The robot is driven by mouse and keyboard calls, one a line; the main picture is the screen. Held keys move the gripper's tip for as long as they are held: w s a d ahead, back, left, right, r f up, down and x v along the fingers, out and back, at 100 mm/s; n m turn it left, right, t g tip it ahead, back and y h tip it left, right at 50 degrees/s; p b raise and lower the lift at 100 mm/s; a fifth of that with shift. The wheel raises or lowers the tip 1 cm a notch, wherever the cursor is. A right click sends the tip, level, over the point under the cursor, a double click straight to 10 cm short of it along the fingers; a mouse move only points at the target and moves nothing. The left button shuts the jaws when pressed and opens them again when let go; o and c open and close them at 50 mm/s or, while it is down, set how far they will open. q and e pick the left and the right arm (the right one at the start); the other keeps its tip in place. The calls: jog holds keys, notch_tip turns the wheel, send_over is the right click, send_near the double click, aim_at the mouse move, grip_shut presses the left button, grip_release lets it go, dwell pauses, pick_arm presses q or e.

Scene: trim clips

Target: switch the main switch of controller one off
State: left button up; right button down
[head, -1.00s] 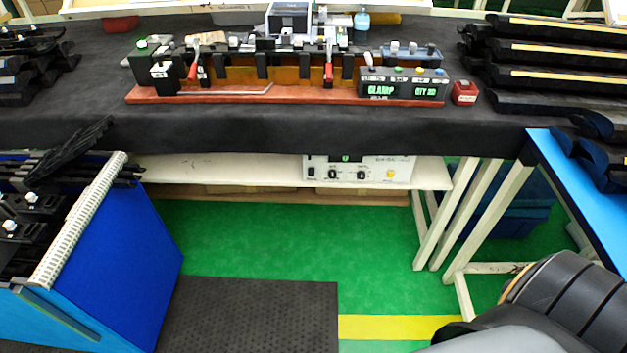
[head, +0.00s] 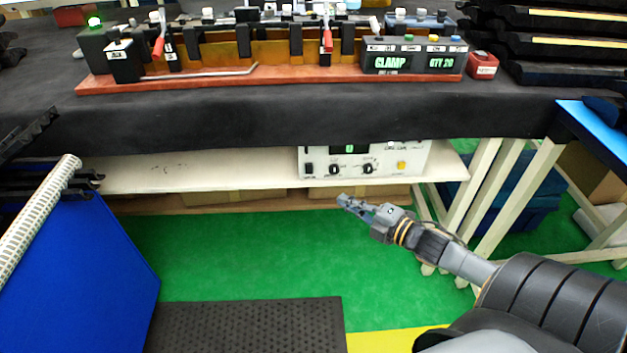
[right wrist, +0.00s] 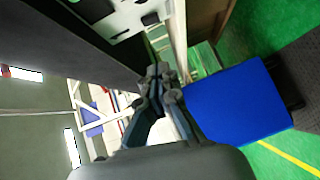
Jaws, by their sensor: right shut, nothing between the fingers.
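The controller (head: 382,158) is a white box with a dark green-lit display, black knobs and a yellow button, on the shelf under the bench. A black rocker switch (head: 309,169) sits at the lower left of its front. Its position is too small to tell. In the right wrist view, part of the white controller (right wrist: 112,18) shows at the top. My right gripper (head: 343,201) is shut and empty, below and in front of the controller, apart from it. It also shows in the right wrist view (right wrist: 158,72). My left gripper is not in view.
The white shelf (head: 210,174) runs under the black-covered bench (head: 300,118), whose edge overhangs the controller. White table legs (head: 474,195) stand to the right. A blue panel (head: 75,270) stands at the left. The green floor (head: 230,250) between is clear.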

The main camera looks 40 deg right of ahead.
jog(key=b, duration=0.2)
send_near(309, 169)
jog(key=w+a, duration=0.2)
jog(key=a, duration=0.2)
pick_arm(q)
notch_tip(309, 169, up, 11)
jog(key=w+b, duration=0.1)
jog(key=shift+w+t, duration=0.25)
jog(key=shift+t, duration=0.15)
pick_arm(e)
jog(key=w, duration=0.1)
jog(key=w+d+f, duration=0.1)
jog(key=w, duration=0.2)
jog(key=shift+d+f, duration=0.2)
jog(key=shift+d, duration=0.1)
jog(key=shift+f, duration=0.1)
